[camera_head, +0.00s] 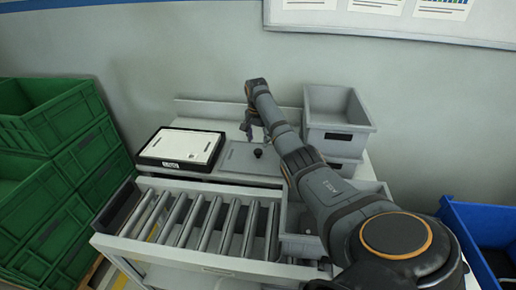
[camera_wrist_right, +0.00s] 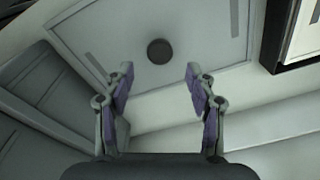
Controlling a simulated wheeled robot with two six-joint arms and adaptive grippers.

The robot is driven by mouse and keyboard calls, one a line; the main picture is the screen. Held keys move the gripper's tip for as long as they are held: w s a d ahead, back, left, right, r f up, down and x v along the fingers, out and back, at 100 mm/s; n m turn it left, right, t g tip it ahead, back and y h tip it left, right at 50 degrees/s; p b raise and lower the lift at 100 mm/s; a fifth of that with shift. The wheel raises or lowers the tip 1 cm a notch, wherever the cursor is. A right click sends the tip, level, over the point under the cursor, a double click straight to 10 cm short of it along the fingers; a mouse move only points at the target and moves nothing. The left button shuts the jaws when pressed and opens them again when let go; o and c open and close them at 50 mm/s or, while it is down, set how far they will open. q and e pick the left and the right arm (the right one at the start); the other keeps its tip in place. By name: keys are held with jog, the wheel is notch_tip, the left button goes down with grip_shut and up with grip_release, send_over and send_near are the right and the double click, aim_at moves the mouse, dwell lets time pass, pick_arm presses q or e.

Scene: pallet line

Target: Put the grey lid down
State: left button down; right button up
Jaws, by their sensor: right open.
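The grey lid (camera_head: 240,160) lies flat on the white table, with its dark round knob (camera_head: 258,153) facing up. In the right wrist view the lid (camera_wrist_right: 205,25) is at the top, and its knob (camera_wrist_right: 160,51) sits just beyond the fingertips. My right gripper (camera_head: 256,136) is above the lid near its back right part. In the right wrist view my right gripper (camera_wrist_right: 158,76) is open, with nothing between its fingers and the knob apart from them. My left gripper does not show.
A black-edged tray with a white top (camera_head: 181,148) is left of the lid. Grey bins (camera_head: 338,108) stand at the right. A roller conveyor (camera_head: 205,225) runs in front. Green crates (camera_head: 60,150) are stacked far left, and a blue bin (camera_head: 485,220) is far right.

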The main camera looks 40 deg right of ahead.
aim_at(257, 153)
jog(key=r, duration=0.5)
jog(key=shift+s+a, duration=0.15)
jog(key=shift+a, duration=0.05)
jog(key=shift+r, duration=0.15)
